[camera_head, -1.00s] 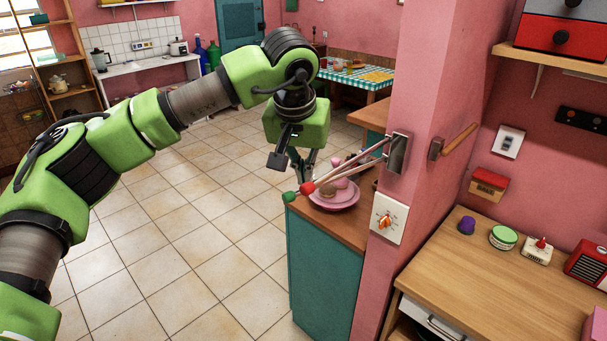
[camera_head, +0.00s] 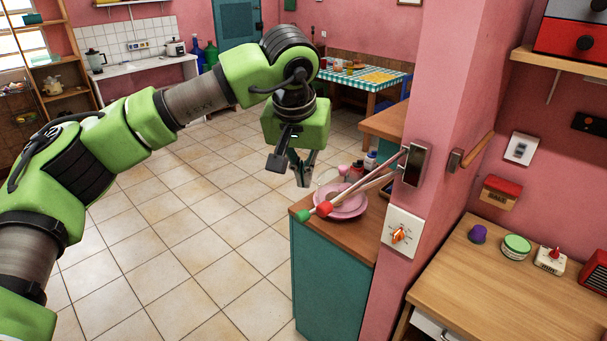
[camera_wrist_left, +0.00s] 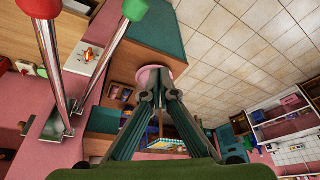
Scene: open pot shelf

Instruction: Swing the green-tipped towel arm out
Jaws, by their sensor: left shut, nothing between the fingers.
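The green-tipped towel arm (camera_head: 302,216) and a red-tipped arm (camera_head: 325,209) are thin metal rods on one bracket (camera_head: 414,164) on the pink wall's end. They point left, close together, above the counter. In the left wrist view the green tip (camera_wrist_left: 135,9) and red tip (camera_wrist_left: 45,8) show at the upper left, with their rods running down to the bracket. My left gripper (camera_head: 302,181) points down, shut and empty. In the head view it appears just above the green tip, apart from it. In the left wrist view its fingertips (camera_wrist_left: 154,92) touch neither rod.
Pink plates (camera_head: 342,203) lie on the teal counter (camera_head: 330,270) below the rods. A dial plate (camera_head: 401,232) is on the wall under the bracket. A wooden desk (camera_head: 510,285) stands at the right. The tiled floor (camera_head: 190,260) at the left is clear.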

